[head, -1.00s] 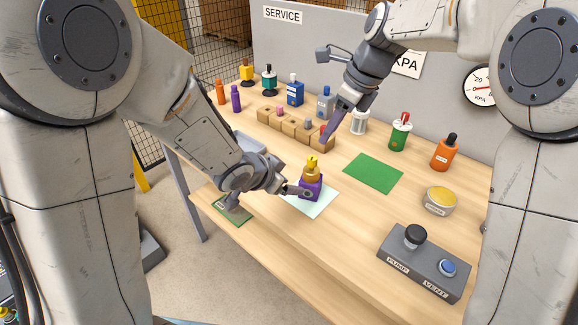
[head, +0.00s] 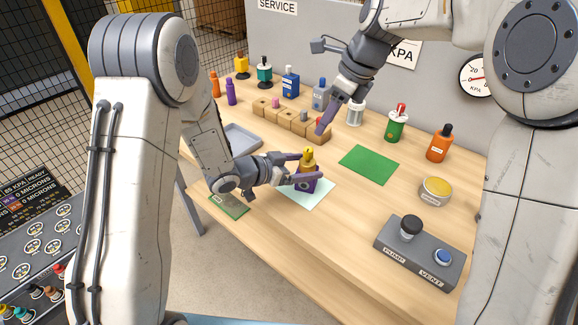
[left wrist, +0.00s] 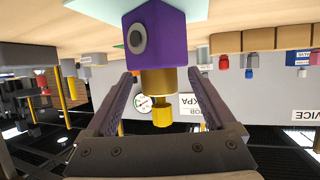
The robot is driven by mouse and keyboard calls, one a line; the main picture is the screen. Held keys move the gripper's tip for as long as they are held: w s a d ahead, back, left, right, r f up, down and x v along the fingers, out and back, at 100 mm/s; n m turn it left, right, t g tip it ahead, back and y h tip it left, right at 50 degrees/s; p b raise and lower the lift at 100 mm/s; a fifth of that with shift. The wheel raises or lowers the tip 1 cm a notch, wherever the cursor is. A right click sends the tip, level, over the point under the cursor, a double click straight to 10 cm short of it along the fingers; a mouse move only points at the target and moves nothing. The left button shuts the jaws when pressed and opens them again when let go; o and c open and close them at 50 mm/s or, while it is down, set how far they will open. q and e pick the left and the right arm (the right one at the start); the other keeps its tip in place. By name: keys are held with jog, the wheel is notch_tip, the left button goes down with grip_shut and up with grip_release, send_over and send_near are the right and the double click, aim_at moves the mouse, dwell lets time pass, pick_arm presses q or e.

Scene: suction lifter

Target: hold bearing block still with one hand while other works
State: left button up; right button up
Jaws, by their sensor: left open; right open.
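The bearing block is a purple block (head: 311,187) with a round grey-ringed face and a gold and yellow cylinder (head: 308,161) on top. It stands upright on a pale mint mat (head: 318,200). My left gripper (head: 299,168) is open, its fingers pointing at the block from the left. In the left wrist view, which is upside down, the purple block (left wrist: 158,38) is ahead and its gold neck shows between the open fingertips (left wrist: 162,76), with gaps on both sides. My right gripper (head: 325,120) is open and empty above the right end of the wooden rack.
A wooden rack (head: 283,121) with small coloured pieces stands behind the block. A green mat (head: 369,164) lies to its right and is bare. A grey PUMP/VENT box (head: 417,252) is at the front right. Bottles line the back; a grey tray (head: 241,138) is left.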

pick_arm(q)
jog(key=shift+x, duration=2.15)
jog(key=shift+c, duration=0.3)
jog(key=shift+a, duration=0.1)
grip_shut()
jog(key=shift+s+f, duration=0.15)
jog(key=shift+f, duration=0.05)
